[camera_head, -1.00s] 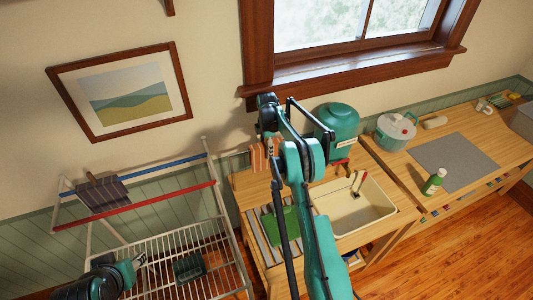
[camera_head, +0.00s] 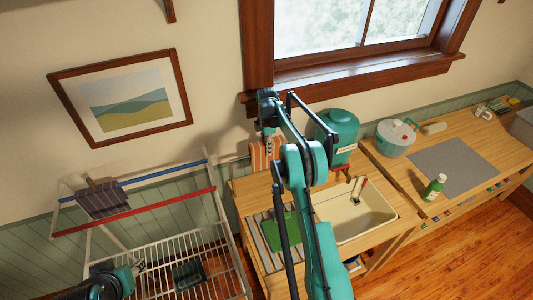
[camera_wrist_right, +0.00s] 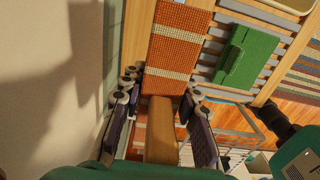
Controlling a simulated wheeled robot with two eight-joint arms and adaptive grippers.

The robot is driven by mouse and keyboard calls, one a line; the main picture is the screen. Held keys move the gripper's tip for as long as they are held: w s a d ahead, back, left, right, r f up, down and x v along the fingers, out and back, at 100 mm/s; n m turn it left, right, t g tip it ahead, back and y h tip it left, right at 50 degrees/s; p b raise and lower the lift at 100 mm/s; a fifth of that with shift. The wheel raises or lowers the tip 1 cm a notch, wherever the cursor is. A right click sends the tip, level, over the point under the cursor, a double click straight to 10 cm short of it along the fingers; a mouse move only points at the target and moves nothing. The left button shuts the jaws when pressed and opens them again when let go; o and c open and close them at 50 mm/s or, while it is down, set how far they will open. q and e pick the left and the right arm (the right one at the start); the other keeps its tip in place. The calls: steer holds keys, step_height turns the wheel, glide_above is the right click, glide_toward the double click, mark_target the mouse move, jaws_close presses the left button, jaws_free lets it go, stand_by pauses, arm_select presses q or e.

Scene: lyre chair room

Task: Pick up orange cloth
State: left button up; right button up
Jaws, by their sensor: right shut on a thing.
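The orange cloth (camera_head: 257,156) has pale stripes and shows in the head view at the back left of the wooden counter, partly hidden by my right arm. In the right wrist view the cloth (camera_wrist_right: 180,38) runs away from the gripper, with more orange between and below the fingers. My right gripper (camera_wrist_right: 160,95) is shut on the cloth, its fingers on either side of it and of a wooden bar. In the head view the right gripper (camera_head: 268,146) is at the cloth. My left gripper (camera_head: 138,267) is low at left, over the drying rack; its jaws are too small to judge.
The white drying rack (camera_head: 222,235) with a dark striped cloth (camera_head: 103,200) stands left. The counter holds a green cloth (camera_head: 281,232) on slats, a cream sink (camera_head: 350,222) and a teal tank (camera_head: 338,130). A right-hand table bears a pot (camera_head: 394,140) and green bottle (camera_head: 434,188).

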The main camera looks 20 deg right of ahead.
step_height(320, 180, up, 14)
steer(key=shift+f+p, duration=0.25)
steer(key=shift+p, duration=0.15)
stand_by(0.3)
